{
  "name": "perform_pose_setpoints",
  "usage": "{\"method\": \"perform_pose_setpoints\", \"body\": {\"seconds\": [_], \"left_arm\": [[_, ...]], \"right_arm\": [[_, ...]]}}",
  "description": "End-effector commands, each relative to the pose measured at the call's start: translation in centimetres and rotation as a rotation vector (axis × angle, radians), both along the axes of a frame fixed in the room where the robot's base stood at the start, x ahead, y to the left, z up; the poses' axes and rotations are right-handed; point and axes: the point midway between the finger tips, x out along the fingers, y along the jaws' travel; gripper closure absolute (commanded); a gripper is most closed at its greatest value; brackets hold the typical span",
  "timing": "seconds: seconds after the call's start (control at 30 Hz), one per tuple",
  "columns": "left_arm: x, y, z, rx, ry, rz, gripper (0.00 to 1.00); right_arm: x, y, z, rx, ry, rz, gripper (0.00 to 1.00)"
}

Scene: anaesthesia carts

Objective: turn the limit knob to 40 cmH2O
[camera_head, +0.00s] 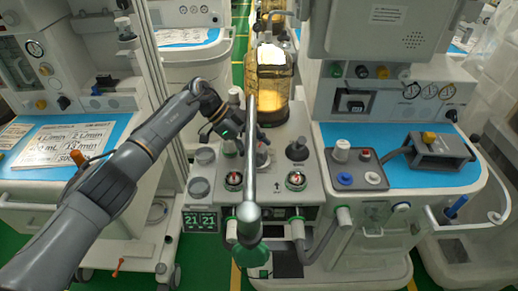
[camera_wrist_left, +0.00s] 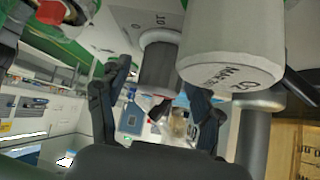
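In the left wrist view, a dark grey knob (camera_wrist_left: 158,68) with a white numbered collar sits between and beyond the fingertips. It appears to be the limit knob; a "10" shows on its collar, but I cannot read its setting. My left gripper (camera_head: 238,138) hangs over the machine's work surface, beside the upright metal bag arm. In the wrist view its two dark fingers (camera_wrist_left: 160,80) are spread, with no clear contact on the knob. In the head view, the bag arm hides part of the area at the fingertips. My right gripper is not in view.
The metal bag arm (camera_head: 249,165) with a green bag (camera_head: 250,252) stands close to the gripper. A grey-based, dark-topped control (camera_head: 297,149) and two green-ringed dials stand nearby. A lit canister (camera_head: 271,85) stands behind. A large white cylinder (camera_wrist_left: 230,50) crowds the wrist view.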

Motion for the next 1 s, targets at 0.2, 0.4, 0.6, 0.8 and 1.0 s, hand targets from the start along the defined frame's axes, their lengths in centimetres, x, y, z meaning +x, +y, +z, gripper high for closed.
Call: {"method": "perform_pose_setpoints", "body": {"seconds": [0.2,0.4,0.6,0.8,1.0], "left_arm": [[0.0,0.1,0.0,0.0,0.001,0.001,0.35],[0.5,1.6,1.5,0.002,-0.002,0.003,0.35],[1.2,4.5,4.6,0.002,-0.002,0.003,0.35],[1.8,7.0,7.2,0.001,0.0,0.003,0.35],[2.0,8.1,8.3,0.0,0.0,0.0,0.35]], "right_arm": [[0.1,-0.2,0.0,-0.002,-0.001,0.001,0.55],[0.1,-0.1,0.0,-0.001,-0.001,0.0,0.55],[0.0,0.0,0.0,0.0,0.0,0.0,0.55],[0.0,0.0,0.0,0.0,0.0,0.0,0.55],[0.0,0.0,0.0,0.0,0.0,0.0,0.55]]}}
